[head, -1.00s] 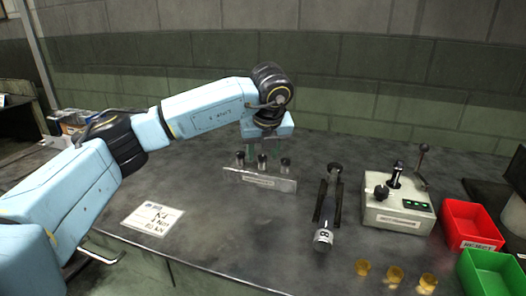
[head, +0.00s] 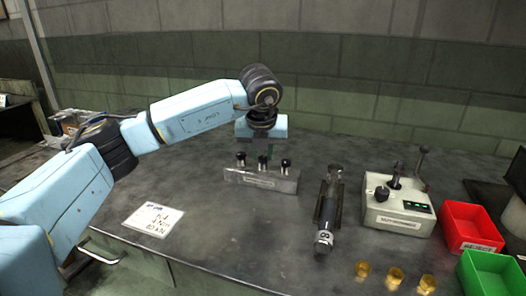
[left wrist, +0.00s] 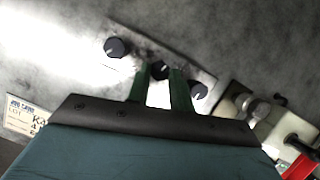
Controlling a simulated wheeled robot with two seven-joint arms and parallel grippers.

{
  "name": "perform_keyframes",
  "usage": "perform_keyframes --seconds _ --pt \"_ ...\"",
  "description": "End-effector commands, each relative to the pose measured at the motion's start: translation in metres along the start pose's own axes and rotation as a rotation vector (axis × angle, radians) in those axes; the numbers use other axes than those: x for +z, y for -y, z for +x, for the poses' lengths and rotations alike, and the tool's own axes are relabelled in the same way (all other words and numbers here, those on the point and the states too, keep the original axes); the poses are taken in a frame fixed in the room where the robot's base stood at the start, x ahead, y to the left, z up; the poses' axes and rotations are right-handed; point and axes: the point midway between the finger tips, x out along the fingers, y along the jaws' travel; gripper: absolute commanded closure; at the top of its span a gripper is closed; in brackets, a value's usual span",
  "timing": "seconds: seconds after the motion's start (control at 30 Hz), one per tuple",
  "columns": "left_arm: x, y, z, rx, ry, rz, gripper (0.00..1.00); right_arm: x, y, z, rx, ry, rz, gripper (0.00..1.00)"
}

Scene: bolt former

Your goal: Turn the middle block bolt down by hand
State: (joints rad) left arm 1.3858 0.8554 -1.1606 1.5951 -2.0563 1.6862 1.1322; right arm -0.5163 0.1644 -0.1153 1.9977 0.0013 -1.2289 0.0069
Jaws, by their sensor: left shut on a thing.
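A grey metal block (head: 235,177) with a label on its front stands on the bench and carries three dark-headed bolts in a row. The middle block bolt (head: 263,163) is between the left bolt (head: 241,160) and the right bolt (head: 286,165). My left gripper (head: 262,153) comes down from above onto the middle bolt. In the left wrist view its two green fingers (left wrist: 160,82) are shut on the sides of the middle bolt's dark head (left wrist: 159,69). The outer bolts, left (left wrist: 117,47) and right (left wrist: 198,91), are free. My right gripper is out of view.
Right of the block, a dark cylindrical tool (head: 326,215) lies in a cradle. Beyond it are a control box (head: 393,222) with levers, a red bin (head: 470,217), a green bin (head: 485,268) and brass pieces (head: 395,273). A printed card (head: 153,219) lies front left.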

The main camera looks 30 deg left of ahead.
Motion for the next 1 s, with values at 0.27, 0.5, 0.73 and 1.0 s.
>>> perform_keyframes --seconds 0.27,0.5,0.73,1.0 --pt "0.001 0.000 -0.001 0.000 0.002 -0.003 0.65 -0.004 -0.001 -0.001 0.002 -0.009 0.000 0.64" --pt "0.001 0.000 0.000 0.001 0.002 -0.003 0.56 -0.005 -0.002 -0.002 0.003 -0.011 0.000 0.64" --pt "0.001 0.000 -0.010 0.000 0.002 -0.003 0.56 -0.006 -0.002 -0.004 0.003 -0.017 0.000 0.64" --pt "0.002 0.001 -0.066 -0.002 0.005 -0.002 0.56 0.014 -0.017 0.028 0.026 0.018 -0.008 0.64"
